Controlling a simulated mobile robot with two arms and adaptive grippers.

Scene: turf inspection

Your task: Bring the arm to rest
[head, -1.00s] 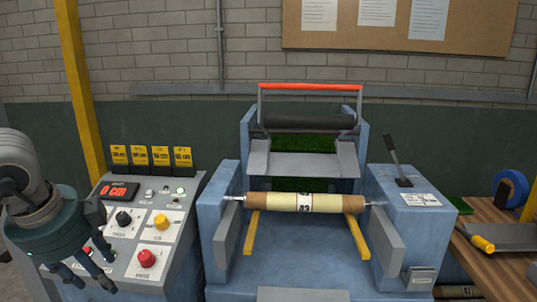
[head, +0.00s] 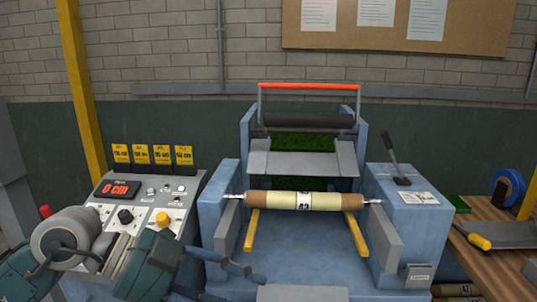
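My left arm reaches in from the lower left across the front of the grey control panel (head: 185,218). My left gripper (head: 240,286) is at the bottom, in front of the blue machine's (head: 215,205) left side. Its dark fingers are spread apart and point right, with nothing seen between them; the lower fingertip is near the picture's bottom edge. I cannot tell whether it touches the machine. My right gripper is out of view.
A roll with a paper band (head: 305,201) lies across the machine. A red-topped bar (head: 310,86) stands above the black roller (head: 308,122). A lever (head: 391,152) is at right. A wooden bench (head: 490,262) holds a yellow-handled tool (head: 480,242). My arm hides the panel's lower part.

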